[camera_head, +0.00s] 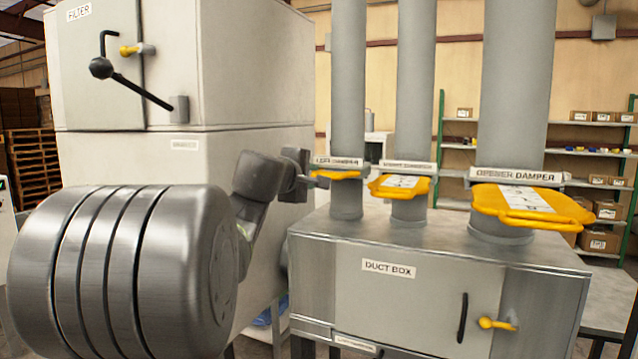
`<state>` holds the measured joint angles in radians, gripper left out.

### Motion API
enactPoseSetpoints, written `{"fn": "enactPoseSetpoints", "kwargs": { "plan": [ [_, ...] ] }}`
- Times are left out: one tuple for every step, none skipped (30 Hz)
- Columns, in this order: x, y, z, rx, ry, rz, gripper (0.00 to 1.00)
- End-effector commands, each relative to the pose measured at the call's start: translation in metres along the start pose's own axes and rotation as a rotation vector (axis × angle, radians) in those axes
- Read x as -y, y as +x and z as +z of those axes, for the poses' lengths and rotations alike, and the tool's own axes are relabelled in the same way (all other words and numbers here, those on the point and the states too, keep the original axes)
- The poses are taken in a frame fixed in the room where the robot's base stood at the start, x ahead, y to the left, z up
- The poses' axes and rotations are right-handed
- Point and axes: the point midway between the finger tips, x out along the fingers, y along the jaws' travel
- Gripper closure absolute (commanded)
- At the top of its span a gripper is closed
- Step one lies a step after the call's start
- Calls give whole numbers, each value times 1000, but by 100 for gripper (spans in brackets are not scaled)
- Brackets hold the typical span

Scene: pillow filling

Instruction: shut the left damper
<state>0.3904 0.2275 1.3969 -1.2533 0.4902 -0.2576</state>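The left damper (338,174) is a yellow slide plate with a front handle on the leftmost grey pipe (348,90), under a small label that is hard to read. Only a thin strip of the plate shows, seen nearly edge-on, so how far it sticks out is hard to tell. My gripper (311,179) is small in view, at the left end of this yellow plate. It looks very close to it or touching; I cannot tell which. My own arm links hide part of the gripper, and its fingers are too small to read.
A middle damper (400,187) and a larger damper (530,205) labelled "OPENER DAMPER" stick out yellow to the right. The duct box (420,300) stands below, with a black handle and yellow latch. The filter cabinet (225,80) stands close behind my arm at left.

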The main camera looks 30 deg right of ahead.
Motion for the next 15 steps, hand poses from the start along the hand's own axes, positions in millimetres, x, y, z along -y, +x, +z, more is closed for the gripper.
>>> {"fn": "enactPoseSetpoints", "kwargs": {
  "plan": [
    [2, -11, -1, -3, 1, 2, 74],
    [1, -17, 0, -3, 2, 2, 74],
    [1, -24, -1, -3, 2, 2, 74],
    [1, -29, 0, -3, 2, 2, 74],
    [1, -33, 0, -2, 1, 1, 74],
    [1, -38, 0, -2, 0, 1, 74],
    [1, -42, -1, -2, 1, 1, 74],
    [0, -46, -1, -3, 1, 1, 74],
    [1, -49, 0, -2, 1, 1, 74],
    [1, -51, 0, -1, 2, 0, 74],
    [1, -53, 0, 0, 2, 0, 74],
    [0, -55, 0, 0, 1, 0, 74],
    [0, -56, 0, 0, 1, 0, 74],
    [0, -57, 0, 0, 1, 0, 74],
    [0, -57, 0, 0, 1, 0, 74]
  ]
}}
